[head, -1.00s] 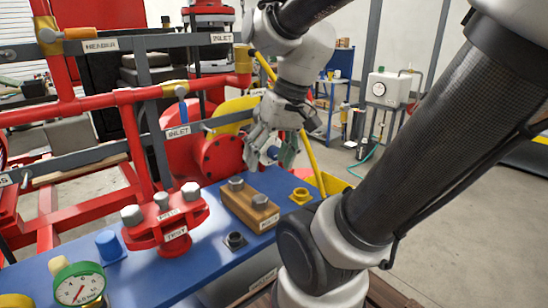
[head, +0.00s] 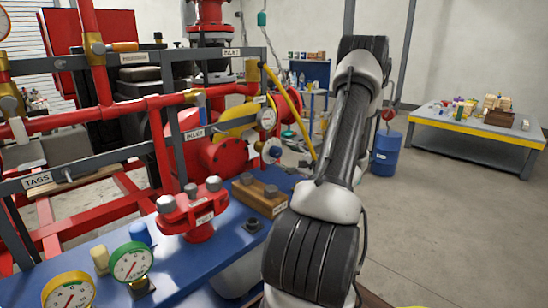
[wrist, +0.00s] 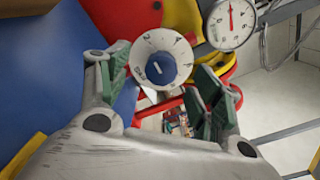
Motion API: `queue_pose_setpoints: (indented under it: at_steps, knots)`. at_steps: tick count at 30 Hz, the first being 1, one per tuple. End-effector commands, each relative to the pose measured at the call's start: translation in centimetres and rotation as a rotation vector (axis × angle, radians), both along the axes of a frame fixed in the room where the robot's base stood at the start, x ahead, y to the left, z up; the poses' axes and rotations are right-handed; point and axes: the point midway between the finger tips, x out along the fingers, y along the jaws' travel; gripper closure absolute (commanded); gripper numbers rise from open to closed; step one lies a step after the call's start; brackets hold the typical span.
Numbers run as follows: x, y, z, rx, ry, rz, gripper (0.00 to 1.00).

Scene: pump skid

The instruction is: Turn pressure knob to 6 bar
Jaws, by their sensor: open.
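The pressure knob (wrist: 162,67) is a blue round knob with a pale pointer mark, set in a white dial ring (wrist: 143,47) with dark markings too small to read. My gripper (wrist: 163,80) is open, with a green-padded finger on each side of the knob in the wrist view. I cannot tell whether either finger touches it. A white gauge (wrist: 231,23) with a red needle pointing up is at the upper right. In the head view my gripper is hidden.
A red flanged part (head: 184,211) and a wooden block (head: 259,196) with bolts sit on the blue skid (head: 225,240). A yellow gauge (head: 69,292) and a green gauge (head: 131,262) stand at the front. A yellow bar (head: 288,112) slants near the knob. Open floor lies right.

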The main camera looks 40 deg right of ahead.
Motion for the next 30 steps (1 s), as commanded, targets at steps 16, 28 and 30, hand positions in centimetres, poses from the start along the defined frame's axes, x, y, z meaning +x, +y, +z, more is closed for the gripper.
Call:
queue_pose_setpoints:
  at_steps: [16, 28, 30]
  knots:
    - [6.2, -1.3, -0.8, 0.012, -0.013, -0.046, 0.35]
    - [7.4, -1.3, -0.7, 0.013, -0.012, -0.047, 0.35]
    - [7.4, -1.3, -0.7, 0.013, -0.012, -0.047, 0.46]
